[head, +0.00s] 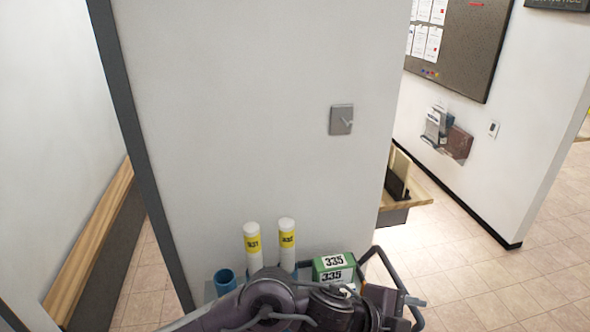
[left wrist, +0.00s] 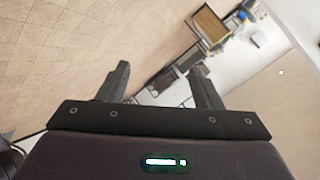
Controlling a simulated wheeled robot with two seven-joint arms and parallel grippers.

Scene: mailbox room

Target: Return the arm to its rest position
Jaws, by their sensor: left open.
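My left arm reaches in along the bottom of the head view, and its dark gripper (head: 410,305) is at the lower right of the arm. In the left wrist view the two dark fingers of the left gripper (left wrist: 163,82) stand apart with nothing between them. Tiled floor and a wall lie beyond them. My right gripper is in neither view.
Behind my arm are two white tubes (head: 253,243) (head: 288,240) with yellow labels, an open blue cylinder (head: 225,280) and a green box (head: 333,267) marked 335. A white wall (head: 240,110) stands close ahead. A wooden counter (head: 408,195) juts out beyond it. Floor (head: 505,285) is clear at right.

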